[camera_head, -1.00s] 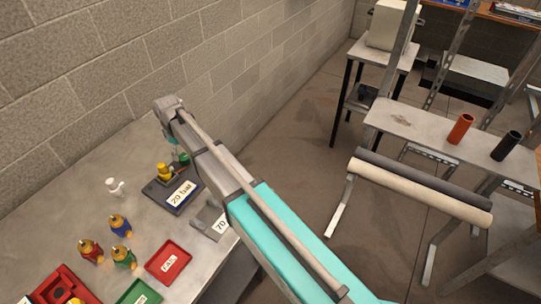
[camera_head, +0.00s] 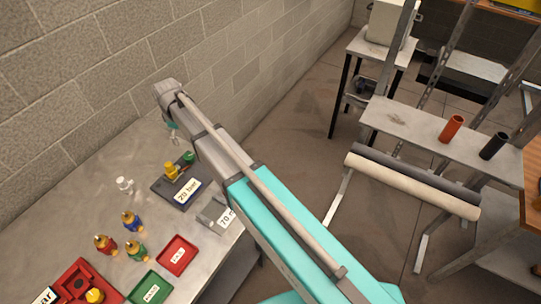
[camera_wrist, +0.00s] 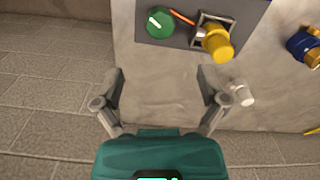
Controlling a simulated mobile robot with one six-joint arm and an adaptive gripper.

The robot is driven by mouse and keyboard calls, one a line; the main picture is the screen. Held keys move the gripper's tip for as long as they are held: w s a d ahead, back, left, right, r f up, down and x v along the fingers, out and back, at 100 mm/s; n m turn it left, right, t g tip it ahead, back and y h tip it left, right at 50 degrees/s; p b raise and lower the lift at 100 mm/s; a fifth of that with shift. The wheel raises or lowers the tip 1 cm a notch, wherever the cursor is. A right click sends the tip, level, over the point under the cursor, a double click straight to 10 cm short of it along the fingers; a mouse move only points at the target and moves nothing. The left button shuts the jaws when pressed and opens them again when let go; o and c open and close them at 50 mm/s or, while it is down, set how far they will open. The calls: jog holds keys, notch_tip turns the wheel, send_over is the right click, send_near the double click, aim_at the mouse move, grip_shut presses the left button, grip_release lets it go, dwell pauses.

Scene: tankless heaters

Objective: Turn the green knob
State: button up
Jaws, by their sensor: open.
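The green knob (camera_wrist: 160,22) has a white mark across its face and sits on a dark plate (camera_wrist: 184,38) at the top of the wrist view. In the head view the knob (camera_head: 188,157) is small, at the back of the plate, below and right of my arm's end. My gripper (camera_wrist: 160,88) is open and empty, its fingers spread apart, with the knob beyond them. They do not touch it. In the head view my gripper (camera_head: 173,132) is mostly hidden behind my wrist.
A yellow knob (camera_wrist: 218,43) on a metal fitting stands close beside the green one. A white fitting (camera_wrist: 241,93) is near my right finger. A block wall (camera_head: 120,60) runs behind.

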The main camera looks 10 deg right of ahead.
jog(key=s+d+f+m+b, duration=0.2)
jog(key=s+d+m, duration=0.1)
jog(key=d, duration=0.6)
jog(key=s+d+f+m+b, duration=0.2)
jog(key=s+d+m, duration=0.1)
jog(key=d, duration=0.7)
jog(key=s+d+f+m+b, duration=0.2)
jog(key=s+d, duration=0.3)
jog(key=d, duration=0.5)
jog(key=shift+d+m+b, duration=0.2)
jog(key=shift+m+b, duration=0.15)
jog(key=shift+m, duration=0.45)
jog(key=s+d+m, duration=0.2)
jog(key=s+d, duration=0.3)
jog(key=d, duration=0.1)
jog(key=shift+s+d+m, duration=0.2)
jog(key=shift+s+m, duration=0.2)
